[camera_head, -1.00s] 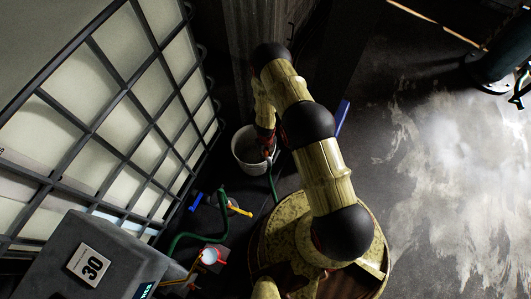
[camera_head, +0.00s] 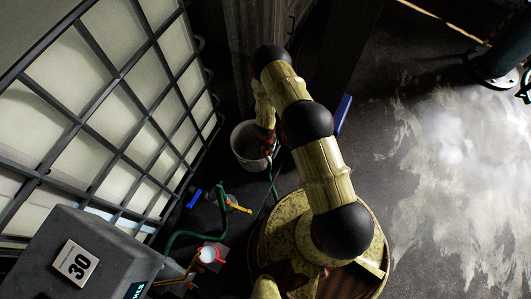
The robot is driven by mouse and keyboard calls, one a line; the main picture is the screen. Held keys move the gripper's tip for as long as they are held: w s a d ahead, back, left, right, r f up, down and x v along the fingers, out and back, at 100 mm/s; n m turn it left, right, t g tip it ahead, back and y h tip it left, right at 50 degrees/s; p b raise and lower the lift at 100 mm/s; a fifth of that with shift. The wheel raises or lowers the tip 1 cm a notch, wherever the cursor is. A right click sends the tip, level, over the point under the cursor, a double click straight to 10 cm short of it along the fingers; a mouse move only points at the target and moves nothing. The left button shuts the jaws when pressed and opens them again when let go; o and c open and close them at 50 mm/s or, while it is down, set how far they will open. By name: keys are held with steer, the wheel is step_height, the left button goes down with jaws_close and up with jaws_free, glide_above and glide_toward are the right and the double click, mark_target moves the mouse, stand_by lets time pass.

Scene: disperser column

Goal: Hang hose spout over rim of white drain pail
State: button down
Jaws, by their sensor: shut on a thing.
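The white drain pail (camera_head: 243,151) stands on the dark floor beside the caged tank, left of my arm. My gripper (camera_head: 267,152) is at the right side of the pail's rim, small and dark in this view. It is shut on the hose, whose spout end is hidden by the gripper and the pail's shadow. The green hose (camera_head: 183,238) runs from the valve area at lower left, and a thin green length (camera_head: 273,184) rises toward my gripper. I cannot tell whether the spout is inside or outside the rim.
The caged white tank (camera_head: 95,120) fills the left. A grey box marked 30 (camera_head: 85,262) is at lower left. A yellow-handled valve (camera_head: 238,206), a blue handle (camera_head: 194,199) and a red-rimmed white cup (camera_head: 210,254) lie between. A blue bar (camera_head: 343,113) is behind my arm.

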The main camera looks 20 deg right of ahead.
steer(key=shift+f, duration=0.1)
steer(key=c, duration=1.7)
jaws_free()
steer(key=shift+o, duration=0.6)
steer(key=shift+r, duration=3.7)
